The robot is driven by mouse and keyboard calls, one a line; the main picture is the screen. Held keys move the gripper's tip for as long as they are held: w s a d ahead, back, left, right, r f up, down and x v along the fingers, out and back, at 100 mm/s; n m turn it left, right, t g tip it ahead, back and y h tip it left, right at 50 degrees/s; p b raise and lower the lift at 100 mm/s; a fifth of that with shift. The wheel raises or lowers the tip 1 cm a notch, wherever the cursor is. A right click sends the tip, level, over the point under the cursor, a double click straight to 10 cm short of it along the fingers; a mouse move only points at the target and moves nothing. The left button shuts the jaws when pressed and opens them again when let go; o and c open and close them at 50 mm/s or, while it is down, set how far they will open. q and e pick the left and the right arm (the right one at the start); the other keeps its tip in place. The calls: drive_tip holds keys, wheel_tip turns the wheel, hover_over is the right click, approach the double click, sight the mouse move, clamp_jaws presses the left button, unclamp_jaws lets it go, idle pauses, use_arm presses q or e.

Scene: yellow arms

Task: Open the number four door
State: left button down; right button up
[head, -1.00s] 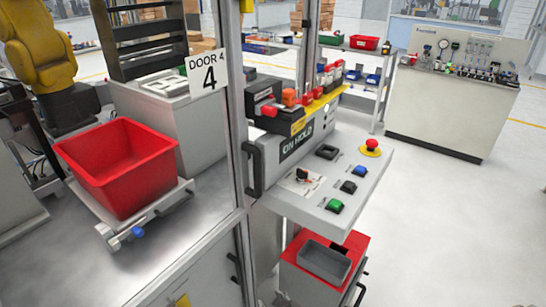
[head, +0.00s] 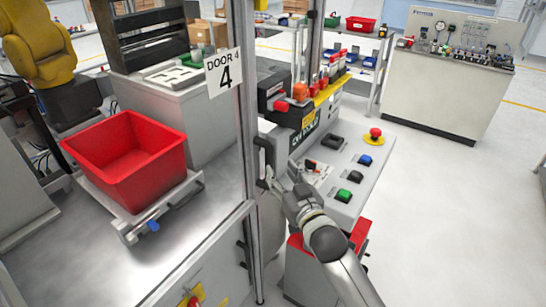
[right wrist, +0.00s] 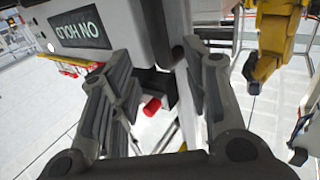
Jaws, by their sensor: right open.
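The number four door is a clear panel in a grey metal frame (head: 243,130), with a white "DOOR 4" sign (head: 223,73) near its top. It looks closed. A black upright handle (head: 264,156) sits on its right edge. My right gripper (head: 276,182) is just below and right of the handle in the head view, partly hidden by its own wrist. In the right wrist view my right gripper (right wrist: 163,85) has its fingers spread, with a dark part between and beyond them; I cannot tell if it is the handle. My left gripper is not in view.
A control panel (head: 345,190) with coloured buttons juts out right of the door, close to my right arm. A red box (head: 362,232) stands below it. Behind the panel lies a red bin (head: 130,160). Open floor (head: 450,220) lies to the right.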

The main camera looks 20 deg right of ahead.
sight(270, 158)
drive_tip(key=w, duration=0.2)
drive_tip(key=w+p, duration=0.1)
drive_tip(key=w, duration=0.3)
drive_tip(key=shift+a+r, duration=0.1)
drive_tip(key=shift+a, duration=0.2)
drive_tip(key=shift+w+p, duration=0.35)
drive_tip(key=shift+w, duration=0.25)
clamp_jaws()
